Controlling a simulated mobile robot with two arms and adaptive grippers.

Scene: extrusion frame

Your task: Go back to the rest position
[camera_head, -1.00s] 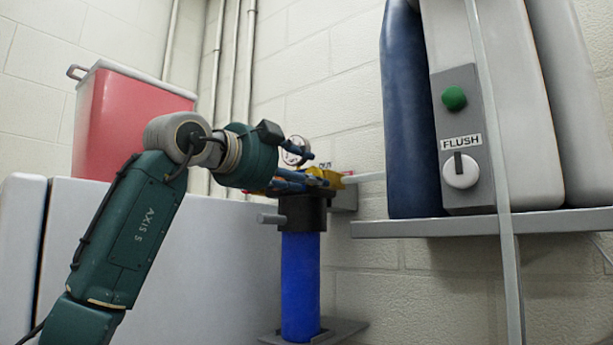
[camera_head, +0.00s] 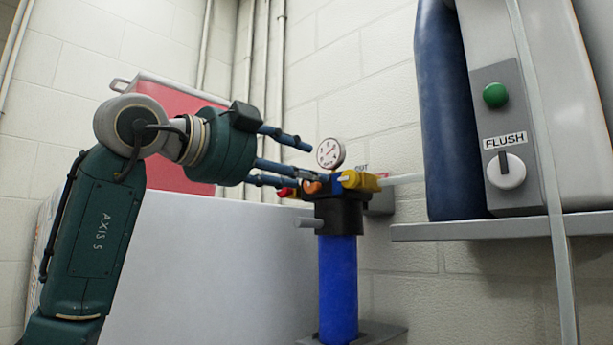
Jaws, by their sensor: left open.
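My left gripper (camera_head: 304,165) comes in from the left on its dark green arm. Its blue fingers are spread open and empty, pointing right towards the filter unit. The fingertips are just left of the pressure gauge (camera_head: 330,154) and the yellow valve handle (camera_head: 360,181). A red part (camera_head: 287,192) and an orange part (camera_head: 312,187) show near the lower fingers. I cannot tell whether the fingers touch any of them. The blue filter housing (camera_head: 338,285) stands upright below its black head (camera_head: 341,213). My right gripper is not in view.
A red bin (camera_head: 180,103) stands behind my left arm, above a large grey-white cabinet (camera_head: 225,260). At the right, a shelf (camera_head: 500,228) carries a dark blue container (camera_head: 448,110) and a FLUSH switch panel (camera_head: 507,160). A thin upright post (camera_head: 545,150) stands in front of it.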

